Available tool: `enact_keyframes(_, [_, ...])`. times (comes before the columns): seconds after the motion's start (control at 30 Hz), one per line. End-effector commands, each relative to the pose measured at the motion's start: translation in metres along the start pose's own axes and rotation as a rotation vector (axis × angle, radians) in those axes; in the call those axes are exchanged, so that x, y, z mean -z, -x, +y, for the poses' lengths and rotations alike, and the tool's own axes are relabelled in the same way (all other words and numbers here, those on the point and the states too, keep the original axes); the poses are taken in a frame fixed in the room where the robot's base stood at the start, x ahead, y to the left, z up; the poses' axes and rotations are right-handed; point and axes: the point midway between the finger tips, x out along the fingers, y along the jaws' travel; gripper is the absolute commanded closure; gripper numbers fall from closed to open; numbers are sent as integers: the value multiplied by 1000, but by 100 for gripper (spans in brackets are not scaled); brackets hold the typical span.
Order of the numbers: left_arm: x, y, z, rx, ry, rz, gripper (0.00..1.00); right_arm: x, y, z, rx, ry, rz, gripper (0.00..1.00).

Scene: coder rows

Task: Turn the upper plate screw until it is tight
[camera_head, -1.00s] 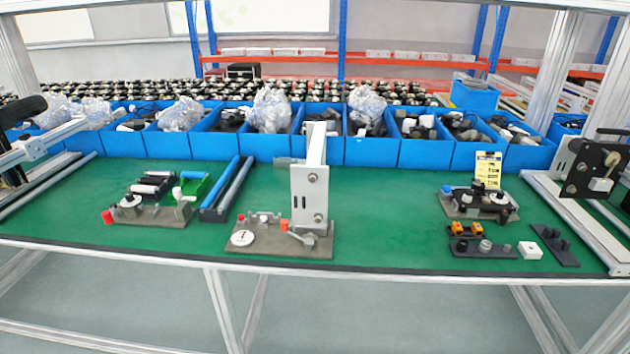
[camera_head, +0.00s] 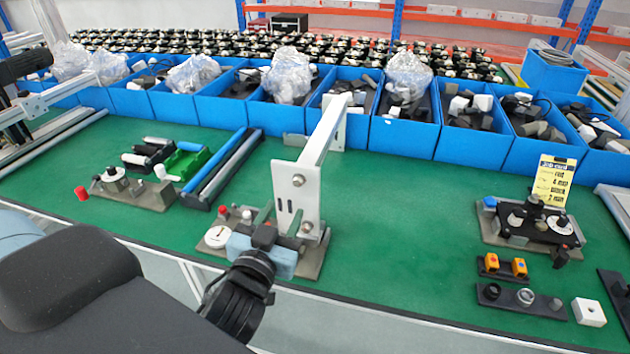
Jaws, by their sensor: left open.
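A white upright plate (camera_head: 284,188) stands on a grey base (camera_head: 319,258) near the table's front edge, with a beam running back from its top. The upper plate screw (camera_head: 298,180) is a round head near the plate's top. A lower screw (camera_head: 307,227) sits near its foot. How tight either is cannot be seen. My left gripper (camera_head: 279,217) is open and empty, in front of the plate's lower part. Its fingers point toward the plate, below the upper screw; contact cannot be told. Its body hides part of the base. My right gripper is not in view.
A white dial (camera_head: 217,236) lies left of the plate on the base. Another fixture (camera_head: 140,191) and blue and grey rails (camera_head: 216,165) stand to the left. A fixture with a yellow card (camera_head: 553,182) stands right. Blue bins (camera_head: 404,137) line the back. Green table is clear between.

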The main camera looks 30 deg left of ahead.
Motion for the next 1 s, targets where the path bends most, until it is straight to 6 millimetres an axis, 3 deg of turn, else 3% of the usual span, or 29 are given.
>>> enact_keyframes(0.27, [2, -10, 0, 0, -1, 4, 59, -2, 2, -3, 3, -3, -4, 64])
enact_keyframes(0.7, [2, -68, 0, 0, 0, 4, 59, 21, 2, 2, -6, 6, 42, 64])
enact_keyframes(1.0, [0, -79, 0, -1, 0, -1, 59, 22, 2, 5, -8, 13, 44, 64])
